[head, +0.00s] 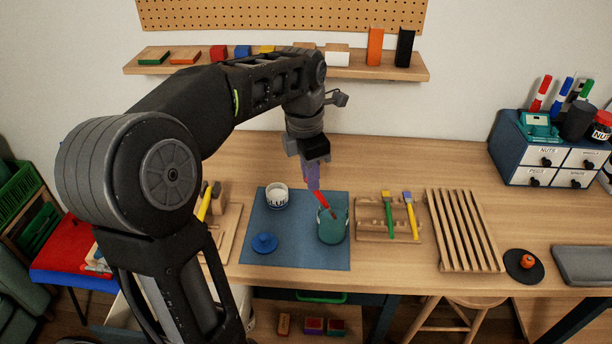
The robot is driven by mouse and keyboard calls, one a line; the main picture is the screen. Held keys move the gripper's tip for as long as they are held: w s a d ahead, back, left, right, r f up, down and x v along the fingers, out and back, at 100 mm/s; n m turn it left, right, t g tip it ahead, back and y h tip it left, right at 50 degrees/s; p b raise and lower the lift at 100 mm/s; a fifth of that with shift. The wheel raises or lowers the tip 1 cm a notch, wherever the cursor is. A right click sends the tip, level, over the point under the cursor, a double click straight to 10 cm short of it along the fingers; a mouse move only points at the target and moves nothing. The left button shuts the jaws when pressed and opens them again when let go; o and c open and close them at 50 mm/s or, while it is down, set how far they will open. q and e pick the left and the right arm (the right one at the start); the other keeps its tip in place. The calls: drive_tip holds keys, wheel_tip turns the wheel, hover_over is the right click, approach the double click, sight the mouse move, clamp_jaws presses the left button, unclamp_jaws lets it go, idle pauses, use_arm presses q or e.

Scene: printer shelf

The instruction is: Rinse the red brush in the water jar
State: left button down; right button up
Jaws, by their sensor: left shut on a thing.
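My left gripper (313,180) is shut on the red brush (322,200), above the blue mat (290,258). The brush is tilted, with its lower end at the mouth of the teal water jar (333,228). The jar stands at the right side of the mat. I cannot tell how deep the brush tip is in the jar. The gripper hides the upper part of the brush. My right gripper is not in view.
A white glue pot (277,197) and a blue lid (264,243) are on the mat. A wooden brush rest (375,235) with green and yellow brushes lies to the right, beside a slatted rack (463,231). A blue drawer unit (520,160) stands at the back right.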

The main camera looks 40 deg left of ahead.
use_arm(q)
drive_tip(key=shift+w+d+f+b, duration=0.15)
drive_tip(key=shift+w+f+b, duration=0.15)
drive_tip(key=shift+f+b, duration=0.3)
drive_tip(key=shift+w+d+f+b, duration=0.1)
drive_tip(key=shift+w+f+b, duration=0.25)
drive_tip(key=shift+f, duration=0.4)
drive_tip(key=shift+w+d+f+b, duration=0.15)
drive_tip(key=shift+w+f+b, duration=0.1)
drive_tip(key=shift+f+b, duration=0.35)
drive_tip(key=shift+s+d+f, duration=0.1)
drive_tip(key=shift+s, duration=0.05)
